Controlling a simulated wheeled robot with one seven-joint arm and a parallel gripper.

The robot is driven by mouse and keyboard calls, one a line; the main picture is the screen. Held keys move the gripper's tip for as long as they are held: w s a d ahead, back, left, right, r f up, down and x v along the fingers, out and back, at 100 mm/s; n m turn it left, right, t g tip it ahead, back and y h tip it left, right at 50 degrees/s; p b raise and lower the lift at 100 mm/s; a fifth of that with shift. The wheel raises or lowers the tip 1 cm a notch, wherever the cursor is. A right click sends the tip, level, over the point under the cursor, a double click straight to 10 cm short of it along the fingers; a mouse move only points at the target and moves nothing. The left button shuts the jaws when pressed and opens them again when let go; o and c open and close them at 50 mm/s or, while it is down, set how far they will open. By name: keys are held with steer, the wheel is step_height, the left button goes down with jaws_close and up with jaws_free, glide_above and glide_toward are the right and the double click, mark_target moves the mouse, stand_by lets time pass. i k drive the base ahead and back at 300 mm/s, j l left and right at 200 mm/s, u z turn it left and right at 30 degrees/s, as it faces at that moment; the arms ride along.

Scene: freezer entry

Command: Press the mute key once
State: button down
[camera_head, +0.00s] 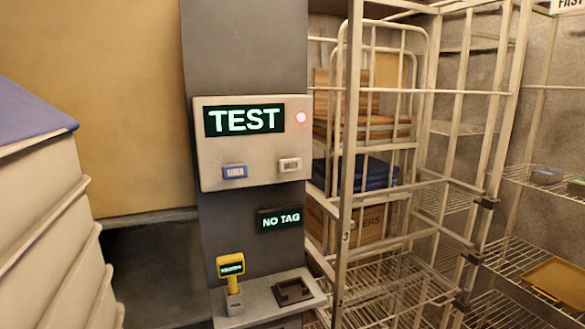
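A light grey alarm panel (252,144) is mounted on a dark grey post. Below are two keys: a blue key (235,171) at the left and a pale key (290,165) at the right. Their labels are too small to read surely, so I cannot tell which is the mute key. My gripper is not in view.
Below the panel are a NO TAG display (281,219) and a small shelf (262,302) with a yellow tag (231,267) and a dark square frame (293,290). A white wire cage (351,150) stands right; a pale ribbed stack (45,220) stands near left.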

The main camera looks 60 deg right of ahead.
mark_target(294, 165)
steer(key=z, duration=1.6)
steer(key=i+l, duration=0.35)
steer(key=l, duration=0.1)
